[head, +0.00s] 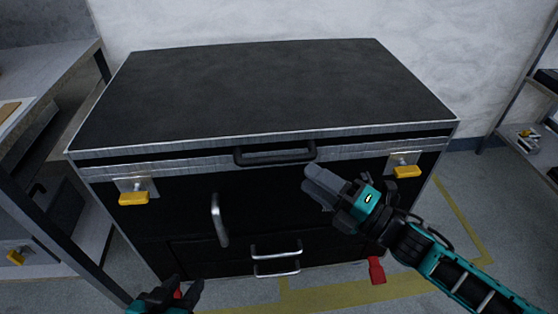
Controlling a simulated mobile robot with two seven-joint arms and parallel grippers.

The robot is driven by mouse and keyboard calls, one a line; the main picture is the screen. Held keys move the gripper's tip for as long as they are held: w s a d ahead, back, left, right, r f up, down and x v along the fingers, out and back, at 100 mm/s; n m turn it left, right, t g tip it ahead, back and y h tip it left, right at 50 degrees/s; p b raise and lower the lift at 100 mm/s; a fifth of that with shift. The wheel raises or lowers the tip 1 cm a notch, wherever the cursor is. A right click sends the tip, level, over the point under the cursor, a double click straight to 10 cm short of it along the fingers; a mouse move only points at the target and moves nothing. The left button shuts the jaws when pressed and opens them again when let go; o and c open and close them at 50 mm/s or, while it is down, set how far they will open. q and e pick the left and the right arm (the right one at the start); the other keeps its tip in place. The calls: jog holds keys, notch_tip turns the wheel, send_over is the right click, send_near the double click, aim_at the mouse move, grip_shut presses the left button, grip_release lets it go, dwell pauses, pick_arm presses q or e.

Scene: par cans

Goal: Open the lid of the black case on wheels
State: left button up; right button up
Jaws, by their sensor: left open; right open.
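The black case (270,85) stands in the middle of the head view, with metal-edged sides and its lid down. A black handle (274,156) sits at the front edge of the lid. Yellow latches show at the front left (133,197) and front right (407,171). My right gripper (312,183) is open and empty, just in front of the case and slightly below the right end of the black handle; contact cannot be told. My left gripper (184,286) is open at the bottom edge, low in front of the case.
Silver handles (219,220) and (276,250) stick out from the case front. A shelf or bench (45,75) stands close on the left, and shelving (545,85) on the right. A white wall (240,20) is behind. Yellow lines (459,218) mark the grey floor.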

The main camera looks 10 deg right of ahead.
aim_at(280, 156)
jog(key=b+x, duration=0.1)
jog(key=x, duration=0.8)
jog(key=shift+d, duration=0.1)
jog(key=shift+s, duration=0.1)
grip_shut()
